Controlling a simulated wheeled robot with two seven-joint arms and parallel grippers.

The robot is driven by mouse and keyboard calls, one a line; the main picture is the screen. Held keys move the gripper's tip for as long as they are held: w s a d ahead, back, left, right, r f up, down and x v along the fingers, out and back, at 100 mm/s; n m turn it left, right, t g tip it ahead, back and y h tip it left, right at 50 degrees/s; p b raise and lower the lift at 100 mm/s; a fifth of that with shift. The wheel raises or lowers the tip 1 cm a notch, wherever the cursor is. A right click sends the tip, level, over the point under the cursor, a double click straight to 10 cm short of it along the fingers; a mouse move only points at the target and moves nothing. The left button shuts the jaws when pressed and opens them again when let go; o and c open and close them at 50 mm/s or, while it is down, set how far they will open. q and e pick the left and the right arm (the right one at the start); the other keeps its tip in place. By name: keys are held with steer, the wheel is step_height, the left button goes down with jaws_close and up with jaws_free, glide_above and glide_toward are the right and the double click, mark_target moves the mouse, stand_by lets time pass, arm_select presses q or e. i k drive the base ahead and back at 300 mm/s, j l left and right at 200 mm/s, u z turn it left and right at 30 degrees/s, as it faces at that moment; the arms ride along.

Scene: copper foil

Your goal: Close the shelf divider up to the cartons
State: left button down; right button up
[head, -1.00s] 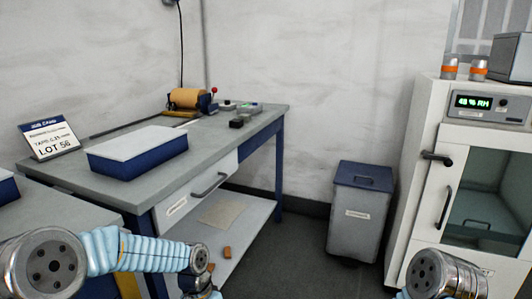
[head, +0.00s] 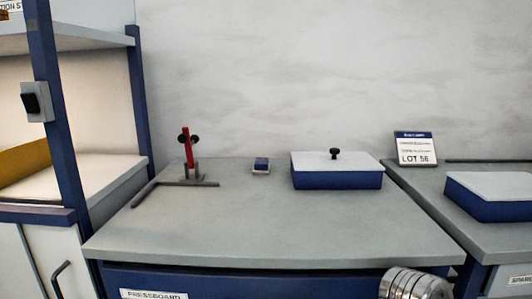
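A shelf unit with blue posts (head: 55,120) and pale shelf boards stands at the left of the head view, cut off by the frame edge. A yellow-brown panel (head: 22,163) shows at the far left on its middle level; I cannot tell whether it is the divider. I see no cartons that I can make out. Neither of my grippers shows; only a metal link of my arm is at the bottom right.
A grey-topped bench (head: 250,225) fills the middle. It carries a red-handled tool (head: 187,150), a small blue block (head: 261,165) and a lidded blue tray (head: 336,172). A second bench (head: 480,235) at right holds another blue tray (head: 495,196) and a lot sign (head: 415,148).

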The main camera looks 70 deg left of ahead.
mark_target(18, 163)
steer(key=k+l+u, duration=0.2)
steer(key=u, duration=0.15)
steer(key=k+l+u, duration=0.35)
steer(key=i+u, duration=0.1)
steer(key=u, duration=2.95)
